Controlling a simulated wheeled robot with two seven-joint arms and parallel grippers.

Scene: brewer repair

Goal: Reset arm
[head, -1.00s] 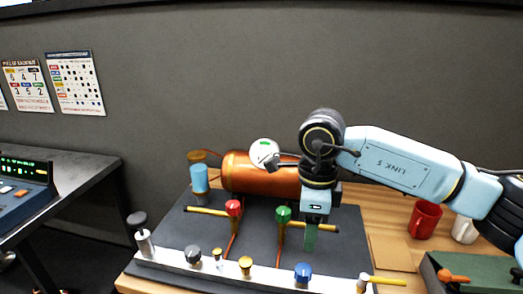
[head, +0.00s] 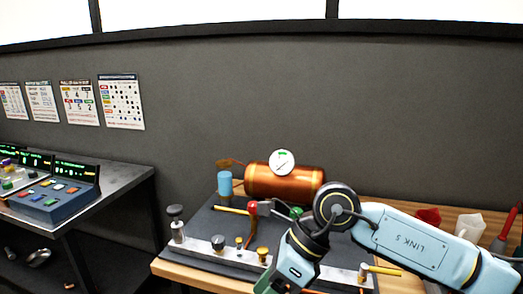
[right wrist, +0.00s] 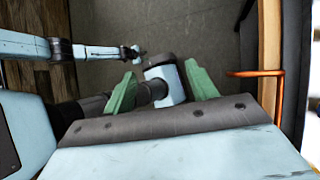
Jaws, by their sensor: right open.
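My right arm comes in from the right in the head view, its wrist bent down in front of the brewer board (head: 205,225). My right gripper (right wrist: 160,70) is open and empty in the right wrist view, its two green fingers apart with floor and parts of my own body beyond them. In the head view its fingers are at or below the bottom edge. The copper boiler (head: 262,180) with a white gauge (head: 282,162) lies at the back of the board. A red-knobbed valve (head: 253,208) and a green knob (head: 296,212) stand before it.
A white rail (head: 205,247) with several knobs runs along the board's front. A red mug (head: 428,218) and a white cup (head: 467,224) stand right, partly behind my arm. A side table with a blue control box (head: 55,200) is at left.

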